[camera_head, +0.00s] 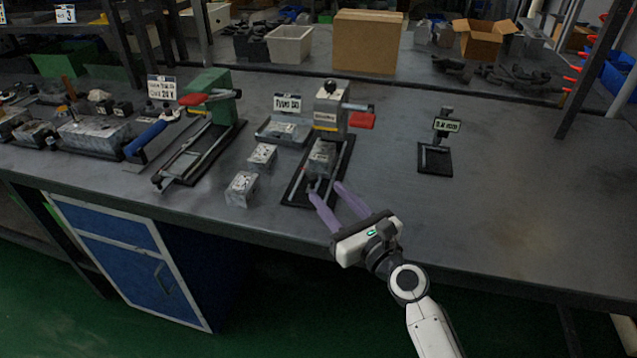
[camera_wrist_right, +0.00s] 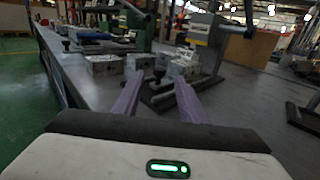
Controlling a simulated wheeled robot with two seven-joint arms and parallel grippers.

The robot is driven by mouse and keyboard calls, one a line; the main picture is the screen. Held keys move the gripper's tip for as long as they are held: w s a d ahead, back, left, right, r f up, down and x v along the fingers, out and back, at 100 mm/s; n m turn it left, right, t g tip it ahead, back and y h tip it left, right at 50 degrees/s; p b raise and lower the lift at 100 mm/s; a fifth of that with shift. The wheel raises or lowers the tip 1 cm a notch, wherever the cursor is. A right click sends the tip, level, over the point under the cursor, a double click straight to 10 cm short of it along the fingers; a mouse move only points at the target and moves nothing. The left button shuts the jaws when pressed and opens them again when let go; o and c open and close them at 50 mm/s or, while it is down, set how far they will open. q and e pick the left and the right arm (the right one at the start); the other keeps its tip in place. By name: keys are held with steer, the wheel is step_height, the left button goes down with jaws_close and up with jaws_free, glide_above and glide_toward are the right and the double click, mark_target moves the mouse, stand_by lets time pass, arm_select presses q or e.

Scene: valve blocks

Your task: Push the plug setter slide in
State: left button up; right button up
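The plug setter (camera_head: 331,110) appears to be the grey press with a red handle, at the middle of the bench in the head view. Its slide (camera_head: 320,157) carries a metal block on a dark railed base, with a dark knob (camera_wrist_right: 159,73) at the near end. My right gripper (camera_head: 325,187) reaches in from the front edge, its two purple fingers apart and empty. In the right wrist view, the knob shows between and just beyond the fingertips (camera_wrist_right: 156,84); I cannot tell whether they touch it. My left gripper is not in view.
A green press (camera_head: 208,94) with a railed base stands to the left. Loose metal blocks (camera_head: 241,189) sit between the presses. A small black stand (camera_head: 435,159) is at the right. The bench's right part is clear. A cardboard box (camera_head: 367,41) stands behind.

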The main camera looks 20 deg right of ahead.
mark_target(315, 180)
steer(key=w, duration=0.2)
steer(key=w+a, duration=0.1)
steer(key=w, duration=0.2)
steer(key=shift+w, duration=0.1)
jaws_close()
